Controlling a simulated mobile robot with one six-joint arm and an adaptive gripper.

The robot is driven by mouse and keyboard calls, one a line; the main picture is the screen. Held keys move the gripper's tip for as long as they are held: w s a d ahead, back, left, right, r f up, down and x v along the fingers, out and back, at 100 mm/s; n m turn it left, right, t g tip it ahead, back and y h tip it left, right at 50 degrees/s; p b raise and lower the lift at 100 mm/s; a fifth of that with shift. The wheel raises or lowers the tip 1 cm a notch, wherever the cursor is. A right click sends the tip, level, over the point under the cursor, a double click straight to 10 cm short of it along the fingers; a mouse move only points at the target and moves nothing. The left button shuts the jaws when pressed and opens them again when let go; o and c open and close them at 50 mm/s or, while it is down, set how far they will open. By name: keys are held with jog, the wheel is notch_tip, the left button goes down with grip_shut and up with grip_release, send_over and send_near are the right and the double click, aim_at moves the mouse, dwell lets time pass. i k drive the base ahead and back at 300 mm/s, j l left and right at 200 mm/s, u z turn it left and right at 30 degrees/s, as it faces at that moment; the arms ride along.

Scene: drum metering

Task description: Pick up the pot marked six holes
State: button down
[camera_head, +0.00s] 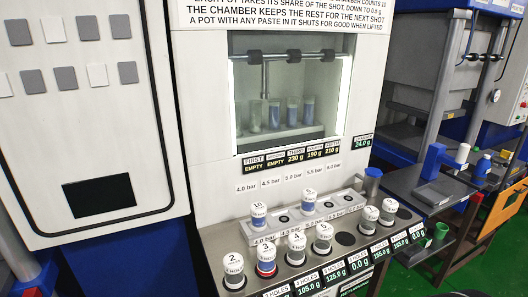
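Several white-capped pots stand at the metering machine. In the front row, the pot marked 2 (233,272), the pot marked 3 (266,260) with a red base, and the pot marked 4 (297,247) stand upright. Beside them is a pot with a hard-to-read number (323,238), then an empty round seat (345,239), then two pots with unclear marks (369,220) (388,212). I cannot tell which pot is marked six. My gripper is not in view.
The lit chamber (290,95) holds several glass-like containers behind the shelf. A display at the front row reads 0.0 g (359,266). Side tables (415,195) and more machines stand to the right.

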aim_at(309, 196)
jog(key=k+l, duration=0.15)
jog(key=l, duration=0.25)
jog(key=k+l+u, duration=0.1)
jog(key=l, duration=0.3)
jog(key=k+l, duration=0.2)
jog(key=l, duration=0.15)
jog(key=k+l, duration=0.2)
jog(key=l, duration=0.2)
jog(key=u, duration=0.05)
